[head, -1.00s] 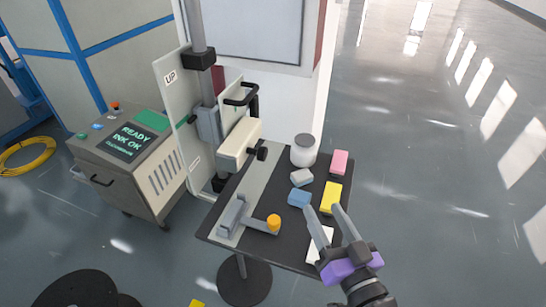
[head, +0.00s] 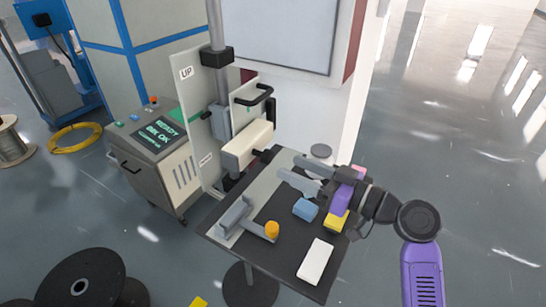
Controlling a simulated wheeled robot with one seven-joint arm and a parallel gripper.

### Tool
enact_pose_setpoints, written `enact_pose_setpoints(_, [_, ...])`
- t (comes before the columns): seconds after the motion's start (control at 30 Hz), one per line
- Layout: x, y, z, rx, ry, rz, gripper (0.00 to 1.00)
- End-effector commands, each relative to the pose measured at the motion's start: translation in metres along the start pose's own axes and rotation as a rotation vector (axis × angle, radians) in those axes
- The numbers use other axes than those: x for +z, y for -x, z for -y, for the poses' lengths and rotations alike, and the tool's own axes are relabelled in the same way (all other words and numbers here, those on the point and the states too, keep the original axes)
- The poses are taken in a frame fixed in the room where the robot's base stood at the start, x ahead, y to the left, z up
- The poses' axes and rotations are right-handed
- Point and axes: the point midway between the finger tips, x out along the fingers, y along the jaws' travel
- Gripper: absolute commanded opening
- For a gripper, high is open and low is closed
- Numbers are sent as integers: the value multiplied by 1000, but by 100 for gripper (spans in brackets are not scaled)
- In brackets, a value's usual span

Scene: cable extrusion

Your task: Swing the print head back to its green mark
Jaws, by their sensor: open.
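The print head, a cream block (head: 247,146), is mounted on the grey vertical column (head: 216,40) beside the dark table.
On the table (head: 265,265) are a blue block (head: 305,209), a yellow block (head: 336,221), a white block (head: 315,261) and a grey bracket with an orange knob (head: 272,229). The console (head: 158,150) is left.

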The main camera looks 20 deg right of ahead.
Motion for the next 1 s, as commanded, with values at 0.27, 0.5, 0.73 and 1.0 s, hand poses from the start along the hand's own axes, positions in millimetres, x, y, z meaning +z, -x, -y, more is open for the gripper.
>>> enact_pose_setpoints(0.27, [-1,-31,1,-2,14,5,53])
enact_pose_setpoints(0.5, [-1,-65,0,0,14,3,53])
enact_pose_setpoints(0.73, [1,-77,-1,3,14,3,53])
enact_pose_setpoints(1.0, [1,-77,-1,3,14,2,43])
